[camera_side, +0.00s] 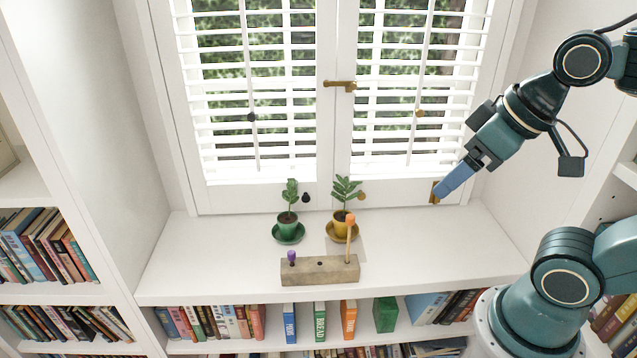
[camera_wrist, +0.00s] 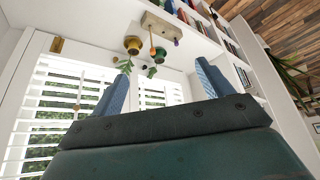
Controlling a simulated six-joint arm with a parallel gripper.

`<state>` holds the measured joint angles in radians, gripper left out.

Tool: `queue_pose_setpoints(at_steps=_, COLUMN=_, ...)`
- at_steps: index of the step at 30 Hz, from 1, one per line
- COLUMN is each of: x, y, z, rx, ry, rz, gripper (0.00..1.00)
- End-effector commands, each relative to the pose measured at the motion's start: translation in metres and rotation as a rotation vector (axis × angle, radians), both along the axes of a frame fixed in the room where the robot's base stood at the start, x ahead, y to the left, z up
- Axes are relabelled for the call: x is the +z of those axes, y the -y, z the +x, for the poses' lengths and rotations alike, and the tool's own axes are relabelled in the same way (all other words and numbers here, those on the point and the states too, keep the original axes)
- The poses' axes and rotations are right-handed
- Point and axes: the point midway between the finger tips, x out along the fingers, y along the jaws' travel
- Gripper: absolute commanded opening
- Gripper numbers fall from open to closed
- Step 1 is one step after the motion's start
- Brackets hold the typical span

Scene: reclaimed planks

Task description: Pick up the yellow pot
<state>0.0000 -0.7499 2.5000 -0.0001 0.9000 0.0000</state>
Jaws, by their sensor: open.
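The yellow pot (camera_side: 341,232) stands upright on a yellow saucer on the white window ledge, with a small leafy plant in it. It also shows in the wrist view (camera_wrist: 133,43), near the top, ahead of my fingers. My gripper (camera_side: 441,196) is in the air to the right of the pot and higher, in front of the window frame. In the wrist view its two blue fingers (camera_wrist: 160,70) are spread apart with nothing between them. In the side view the fingers overlap, so the gap is hidden.
A green pot (camera_side: 287,223) with a plant stands left of the yellow one. A wooden block (camera_side: 318,271) in front holds an orange-topped stick (camera_side: 350,229) and a purple-topped peg (camera_side: 291,257). Bookshelves lie below. The ledge's right side (camera_side: 450,240) is clear.

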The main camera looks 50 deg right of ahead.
Motion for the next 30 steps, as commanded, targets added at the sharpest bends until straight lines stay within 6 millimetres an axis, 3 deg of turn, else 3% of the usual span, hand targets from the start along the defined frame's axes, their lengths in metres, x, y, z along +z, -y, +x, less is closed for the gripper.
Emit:
queue_pose_setpoints(at_steps=11, x=0.001, y=0.000, z=0.002, rx=0.004, ry=-0.002, rz=-0.002, gripper=0.79)
queue_pose_setpoints(at_steps=16, x=0.002, y=0.001, z=0.014, rx=0.030, ry=-0.016, rz=-0.015, gripper=0.79)
queue_pose_setpoints(at_steps=30, x=-0.003, y=0.019, z=0.094, rx=0.214, ry=-0.083, rz=-0.068, gripper=0.79)
